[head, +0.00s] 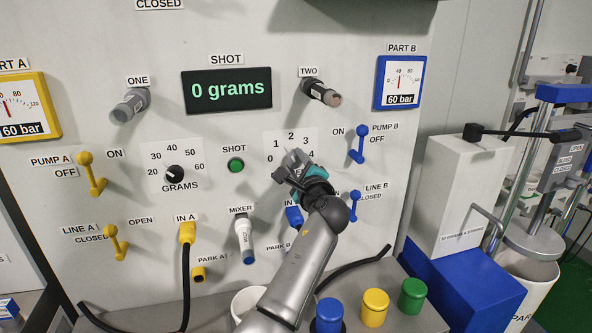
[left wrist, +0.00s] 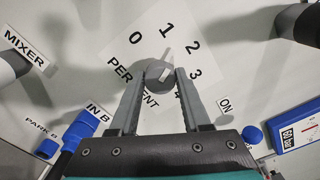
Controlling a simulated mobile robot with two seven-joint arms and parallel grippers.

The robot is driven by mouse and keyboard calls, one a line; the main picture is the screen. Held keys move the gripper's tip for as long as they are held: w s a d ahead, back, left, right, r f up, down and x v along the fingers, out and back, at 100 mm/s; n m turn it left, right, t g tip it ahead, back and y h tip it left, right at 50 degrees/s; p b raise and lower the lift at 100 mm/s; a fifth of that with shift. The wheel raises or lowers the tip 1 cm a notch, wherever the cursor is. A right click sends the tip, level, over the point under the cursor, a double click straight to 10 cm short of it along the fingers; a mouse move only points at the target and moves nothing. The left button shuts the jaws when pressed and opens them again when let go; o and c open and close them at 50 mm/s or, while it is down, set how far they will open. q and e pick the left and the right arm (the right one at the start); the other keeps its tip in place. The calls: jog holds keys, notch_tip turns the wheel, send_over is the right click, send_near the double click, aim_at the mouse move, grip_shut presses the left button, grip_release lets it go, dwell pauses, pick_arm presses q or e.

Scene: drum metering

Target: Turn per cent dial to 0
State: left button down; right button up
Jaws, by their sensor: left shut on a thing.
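The per cent dial (left wrist: 158,75) is a round grey knob with a light pointer on a white plate marked 0 to 4. In the left wrist view its pointer aims up and slightly right, towards the gap between 1 and 2. My left gripper (left wrist: 160,71) is shut on the knob, one finger on each side. In the head view my left gripper (head: 291,167) covers the knob and part of the plate (head: 277,142); the numbers 0 to 4 still show.
The blue pump B lever (head: 360,147) and line B lever (head: 355,205) stick out right of my gripper. The mixer nozzle (head: 244,238) and the blue IN B plug (head: 293,216) are below. The green shot button (head: 236,165) is to the left.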

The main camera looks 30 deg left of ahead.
pick_arm(q)
jog(key=n+b, duration=0.2)
jog(key=n, duration=0.1)
jog(key=shift+f+n, duration=0.15)
jog(key=shift+n, duration=0.25)
jog(key=n+b, duration=0.2)
jog(key=n, duration=0.1)
jog(key=shift+n, duration=0.3)
jog(key=n+b, duration=0.4)
jog(key=n, duration=0.1)
jog(key=shift+n, duration=0.3)
jog(key=shift+c, duration=1.9)
grip_release()
